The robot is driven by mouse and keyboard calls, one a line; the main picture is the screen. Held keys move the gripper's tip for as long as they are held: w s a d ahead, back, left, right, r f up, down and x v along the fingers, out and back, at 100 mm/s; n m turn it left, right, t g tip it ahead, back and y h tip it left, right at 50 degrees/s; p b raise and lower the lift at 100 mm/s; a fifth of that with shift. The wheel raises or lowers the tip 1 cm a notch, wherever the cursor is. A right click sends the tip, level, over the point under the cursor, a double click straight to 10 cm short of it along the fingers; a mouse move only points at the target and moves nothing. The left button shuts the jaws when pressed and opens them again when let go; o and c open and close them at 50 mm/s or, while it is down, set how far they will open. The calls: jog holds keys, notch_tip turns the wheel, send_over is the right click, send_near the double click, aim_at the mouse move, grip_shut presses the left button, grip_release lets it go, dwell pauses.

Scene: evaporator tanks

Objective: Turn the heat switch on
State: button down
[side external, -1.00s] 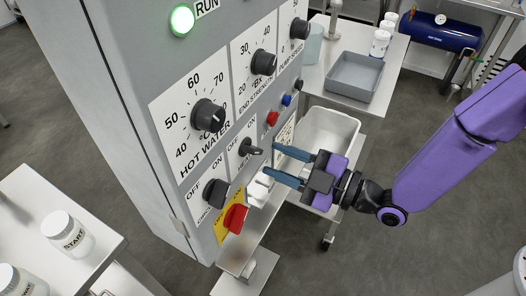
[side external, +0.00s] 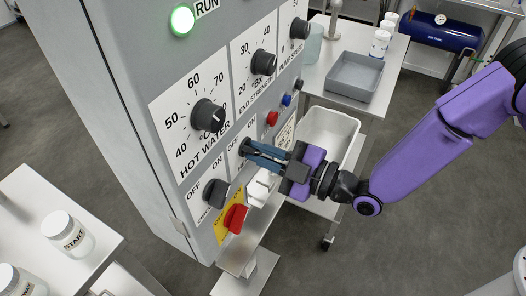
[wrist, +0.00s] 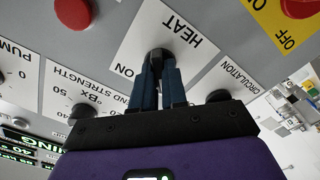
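The heat switch (side external: 245,148) is a dark rotary knob on the panel's white label, between OFF and ON. My gripper (side external: 250,152) is at it, with its two blue fingers drawn close together around the knob's handle. In the wrist view the fingertips (wrist: 160,66) meet the dark switch (wrist: 158,54) below the upside-down word HEAT. The fingers hide most of the handle, so I cannot tell which mark it points to.
The circulation switch (side external: 215,193) is below left, and a red switch on a yellow plate (side external: 235,218) is below. The hot water dial (side external: 208,116) is above left. Red (side external: 272,118) and blue (side external: 287,100) buttons are to the upper right. A pale bin (side external: 328,135) stands behind my gripper.

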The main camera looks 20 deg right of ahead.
jog(key=shift+m, duration=0.4)
jog(key=m, duration=1.3)
jog(key=shift+m, duration=2)
jog(key=c, duration=1.2)
grip_release()
jog(key=shift+o, duration=0.2)
